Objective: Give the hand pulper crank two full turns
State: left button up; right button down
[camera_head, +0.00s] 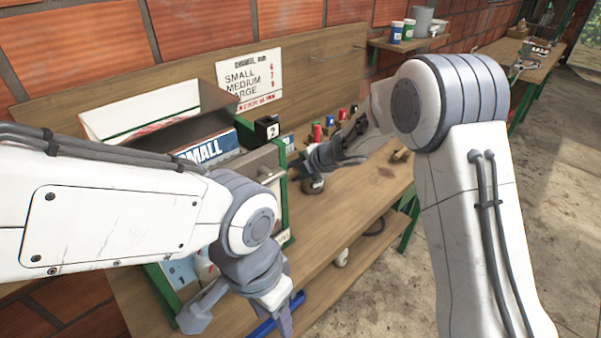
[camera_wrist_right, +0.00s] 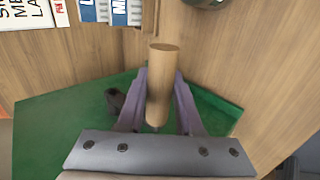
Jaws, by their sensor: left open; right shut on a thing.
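The hand pulper (camera_head: 284,205) stands on the wooden bench with a green frame. My right gripper (camera_head: 300,168) is at its right side. In the right wrist view a wooden crank handle (camera_wrist_right: 160,75) stands between the two purple fingers of my right gripper (camera_wrist_right: 160,92), which are shut on it. A green surface (camera_wrist_right: 60,125) lies behind the handle. In the head view the handle and crank arm are hidden or too small to make out. My left gripper (camera_head: 240,318) is open and empty, low in front of the bench.
A size sign (camera_head: 250,78) leans on the backboard. Several small coloured items (camera_head: 325,128) stand behind my right gripper. A shelf with cups (camera_head: 396,32) is further back. Concrete floor lies right.

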jog(key=shift+a+f, duration=0.2)
jog(key=shift+f, duration=0.55)
pick_arm(q)
jog(key=shift+f, duration=0.45)
jog(key=shift+f+b, duration=0.55)
jog(key=shift+b, duration=0.1)
pick_arm(e)
jog(key=f, duration=0.1)
jog(key=w+f, duration=0.1)
jog(key=a+f, duration=0.1)
jog(key=shift+w, duration=0.3)
